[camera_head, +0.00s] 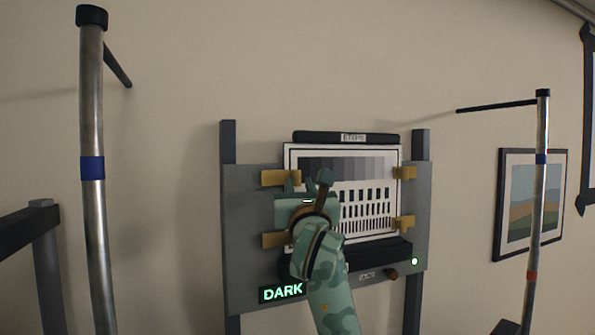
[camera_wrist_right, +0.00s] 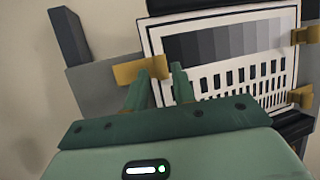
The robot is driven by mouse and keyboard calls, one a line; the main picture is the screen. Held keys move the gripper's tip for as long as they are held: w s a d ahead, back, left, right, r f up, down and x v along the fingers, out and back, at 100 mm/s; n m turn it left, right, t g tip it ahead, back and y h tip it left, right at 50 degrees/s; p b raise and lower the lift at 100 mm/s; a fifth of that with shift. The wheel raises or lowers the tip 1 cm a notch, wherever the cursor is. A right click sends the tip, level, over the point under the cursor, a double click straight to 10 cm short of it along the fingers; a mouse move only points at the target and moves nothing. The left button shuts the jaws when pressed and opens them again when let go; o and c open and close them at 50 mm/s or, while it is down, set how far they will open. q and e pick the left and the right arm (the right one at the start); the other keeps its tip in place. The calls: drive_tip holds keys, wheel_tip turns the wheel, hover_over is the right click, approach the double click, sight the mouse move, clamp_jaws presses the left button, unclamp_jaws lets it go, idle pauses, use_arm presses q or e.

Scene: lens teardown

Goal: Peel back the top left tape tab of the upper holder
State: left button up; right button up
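The top left tape tab (camera_head: 281,177) is a tan strip at the upper left corner of a white test chart (camera_head: 372,245). In the right wrist view the tab (camera_wrist_right: 128,73) lies flat across the chart's left edge. My right gripper (camera_head: 308,184) is in front of the chart's left side, just below and right of this tab. My left gripper is out of view.
Tan tabs also sit at the chart's lower left (camera_head: 274,241), upper right (camera_head: 405,173) and lower right (camera_head: 404,223). A grey board (camera_head: 250,210) on dark posts backs it, with a lit DARK sign (camera_head: 282,292). Metal poles (camera_head: 92,200) stand left and right.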

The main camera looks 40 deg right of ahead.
sight(297, 177)
drive_tip(key=shift+r+p+x, duration=0.25)
drive_tip(key=shift+p+x, duration=0.05)
drive_tip(key=shift+x, duration=0.95)
drive_tip(key=shift+w+d+r, duration=0.1)
drive_tip(key=shift+w+d, duration=0.1)
drive_tip(key=shift+w, duration=0.15)
drive_tip(key=shift+c, duration=0.4)
drive_tip(key=c, duration=0.5)
